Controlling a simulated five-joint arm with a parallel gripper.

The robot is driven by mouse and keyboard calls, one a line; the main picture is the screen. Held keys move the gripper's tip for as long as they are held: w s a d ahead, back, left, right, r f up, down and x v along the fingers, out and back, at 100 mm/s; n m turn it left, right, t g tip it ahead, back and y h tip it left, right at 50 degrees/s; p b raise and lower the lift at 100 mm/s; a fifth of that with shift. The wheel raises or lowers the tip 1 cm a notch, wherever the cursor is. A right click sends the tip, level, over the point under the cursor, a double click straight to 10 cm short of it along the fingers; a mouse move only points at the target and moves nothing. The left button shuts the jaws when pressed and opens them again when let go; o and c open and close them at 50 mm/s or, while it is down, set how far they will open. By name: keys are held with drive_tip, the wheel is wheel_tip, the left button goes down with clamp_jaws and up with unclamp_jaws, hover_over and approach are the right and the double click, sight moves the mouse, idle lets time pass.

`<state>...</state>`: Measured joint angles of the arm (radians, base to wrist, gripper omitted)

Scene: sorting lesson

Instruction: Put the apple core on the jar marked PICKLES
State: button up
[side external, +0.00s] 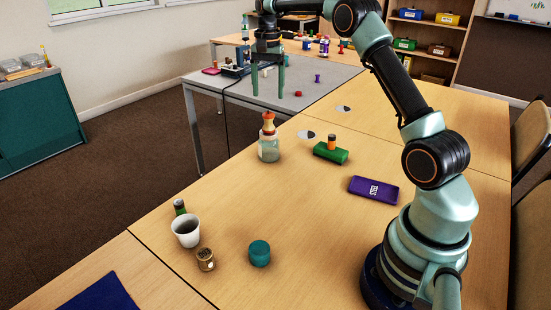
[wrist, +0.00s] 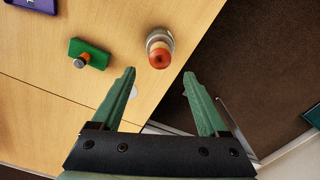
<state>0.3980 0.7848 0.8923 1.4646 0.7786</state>
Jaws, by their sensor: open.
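The apple core (side external: 268,123), red at its ends and tan in the middle, stands upright on top of a clear glass jar (side external: 269,152) on the wooden table. No marking on this jar can be read from here. In the wrist view, the core's red end (wrist: 159,58) faces the camera, with the jar (wrist: 158,36) partly hidden beneath it. My gripper (side external: 268,92) is open and empty, its fingers pointing down above the core in the side view. In the wrist view, the core lies just beyond the gap between my fingertips (wrist: 159,75), apart from both.
A green block (side external: 330,155) bearing an orange-topped cylinder (side external: 331,142) and a purple box (side external: 374,189) lie right of the jar. A white cup (side external: 186,232), brown jar (side external: 205,260) and teal cylinder (side external: 259,253) stand nearer the front. The table between these groups is clear.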

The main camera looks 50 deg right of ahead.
drive_tip(key=s+a+r+n+t, duration=0.3)
drive_tip(key=s+a+r+n, duration=0.4)
drive_tip(key=a+r, duration=0.4)
drive_tip(key=s+a+f+n+t, duration=0.1)
drive_tip(key=s+a+f+n, duration=0.2)
drive_tip(key=s+a, duration=0.2)
drive_tip(key=s+a+f+n+t, duration=0.1)
drive_tip(key=s+a+f+n, duration=0.2)
drive_tip(key=s, duration=0.6)
drive_tip(key=shift+s+a+f+t, duration=0.3)
drive_tip(key=shift+a+f, duration=0.1)
drive_tip(key=shift+a, duration=0.6)
